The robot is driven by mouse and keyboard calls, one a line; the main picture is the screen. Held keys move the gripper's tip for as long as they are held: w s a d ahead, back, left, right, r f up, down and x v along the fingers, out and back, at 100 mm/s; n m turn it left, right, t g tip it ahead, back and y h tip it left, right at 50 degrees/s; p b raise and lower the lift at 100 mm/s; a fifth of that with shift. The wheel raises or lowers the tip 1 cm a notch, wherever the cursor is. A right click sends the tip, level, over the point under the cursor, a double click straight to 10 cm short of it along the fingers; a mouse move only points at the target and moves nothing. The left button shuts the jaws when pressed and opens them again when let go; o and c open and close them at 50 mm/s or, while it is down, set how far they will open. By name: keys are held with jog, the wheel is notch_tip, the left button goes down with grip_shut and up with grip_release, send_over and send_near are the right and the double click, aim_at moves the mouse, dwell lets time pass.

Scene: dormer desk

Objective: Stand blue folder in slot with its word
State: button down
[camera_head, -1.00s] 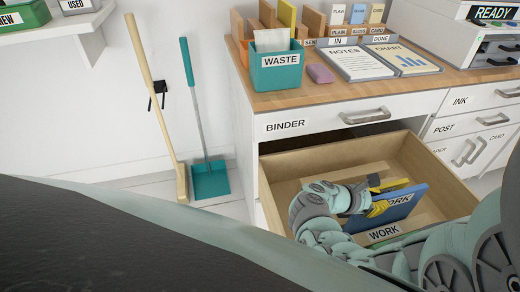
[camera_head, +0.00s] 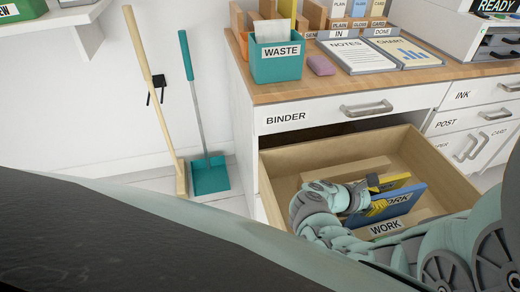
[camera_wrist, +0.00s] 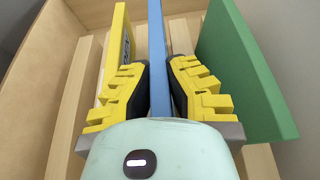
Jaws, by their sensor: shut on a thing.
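The blue folder (camera_head: 408,202) is upright inside the open drawer (camera_head: 285,162), and part of a word ending in "ORK" shows on its face. A "WORK" label (camera_head: 386,227) sits just in front of and below it. My gripper (camera_head: 378,208) is shut on the blue folder; in the wrist view the blue edge (camera_wrist: 157,60) runs between my yellow-padded fingers (camera_wrist: 160,90). A yellow folder (camera_wrist: 117,50) stands to its left and a green folder (camera_wrist: 245,65) to its right, in the wrist view. The blue folder's lower edge is hidden, so I cannot tell whether it is seated.
Wooden ridges (camera_wrist: 80,90) line the drawer floor. Above the drawer is a closed front marked "BINDER" (camera_head: 287,118). The desktop holds a teal "WASTE" bin (camera_head: 277,68), a pink block (camera_head: 321,65) and papers. A broom (camera_head: 150,90) and a dustpan (camera_head: 210,175) stand left.

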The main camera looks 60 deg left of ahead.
jog(key=shift+f+b, duration=0.65)
jog(key=shift+f, duration=0.3)
jog(key=c, duration=1.1)
grip_release()
jog(key=shift+o, duration=0.2)
jog(key=v, duration=1.2)
